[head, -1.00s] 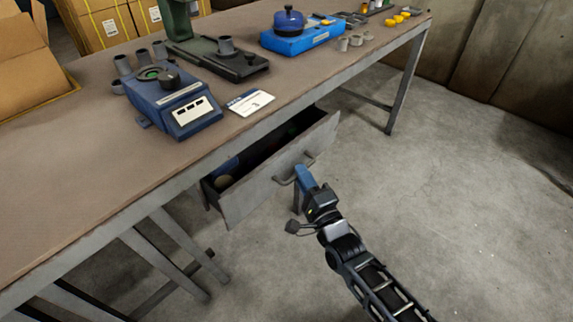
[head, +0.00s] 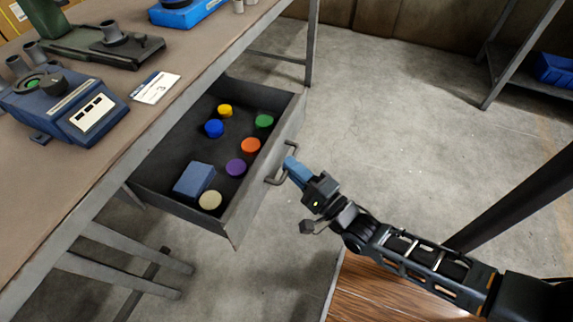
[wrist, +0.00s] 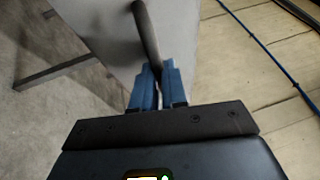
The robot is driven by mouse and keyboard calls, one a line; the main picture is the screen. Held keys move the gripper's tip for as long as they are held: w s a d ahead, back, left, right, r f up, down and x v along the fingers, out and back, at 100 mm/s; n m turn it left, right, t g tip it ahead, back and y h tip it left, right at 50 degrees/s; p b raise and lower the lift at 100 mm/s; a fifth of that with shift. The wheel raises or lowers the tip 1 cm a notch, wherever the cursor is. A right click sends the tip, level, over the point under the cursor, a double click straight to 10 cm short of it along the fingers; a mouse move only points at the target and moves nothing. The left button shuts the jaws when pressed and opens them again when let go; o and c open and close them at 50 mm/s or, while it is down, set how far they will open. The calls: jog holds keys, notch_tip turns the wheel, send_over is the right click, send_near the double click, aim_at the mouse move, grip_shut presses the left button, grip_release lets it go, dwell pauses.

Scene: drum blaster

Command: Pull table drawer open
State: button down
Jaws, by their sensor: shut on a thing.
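The grey table drawer (head: 271,176) is pulled well out from under the table in the head view, and its inside shows. Its bar handle (head: 279,166) is on the front face; in the wrist view the handle (wrist: 148,38) runs down between the blue fingers. My gripper (head: 291,167) is at the front of the drawer, with its blue fingertips shut on the handle; it also shows in the wrist view (wrist: 157,82). The drawer front (wrist: 105,35) fills the upper left of the wrist view.
In the drawer lie several coloured round caps, such as the orange one (head: 251,146), and a blue block (head: 195,180). The table (head: 60,185) carries a blue device (head: 67,104) and a white card (head: 156,87). Bare floor (head: 390,110) lies right of the drawer.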

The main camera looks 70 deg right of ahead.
jog(key=c, duration=1.2)
grip_release()
jog(key=shift+o, duration=0.2)
jog(key=shift+s, duration=0.1)
jog(key=v, duration=0.7)
jog(key=shift+s+a, duration=0.15)
jog(key=shift+s, duration=0.15)
jog(key=s+a+r+n+g+y+p, duration=0.1)
jog(key=s+a+r+n+y+p, duration=0.1)
jog(key=a+r+n, duration=0.3)
jog(key=s+a+r+n+g+y+p, duration=0.1)
jog(key=a+r+n+p, duration=0.4)
jog(key=r+n, duration=0.5)
jog(key=s+a+r+n+g+y+p, duration=0.1)
jog(key=s+a+r+n+y+p, duration=0.2)
jog(key=r+n, duration=0.5)
notch_tip(320, 180, up, 5)
jog(key=shift+s+a+f+g+y+p, duration=0.15)
jog(key=shift+s+a+g+y+p, duration=0.3)
jog(key=shift+a+y, duration=0.55)
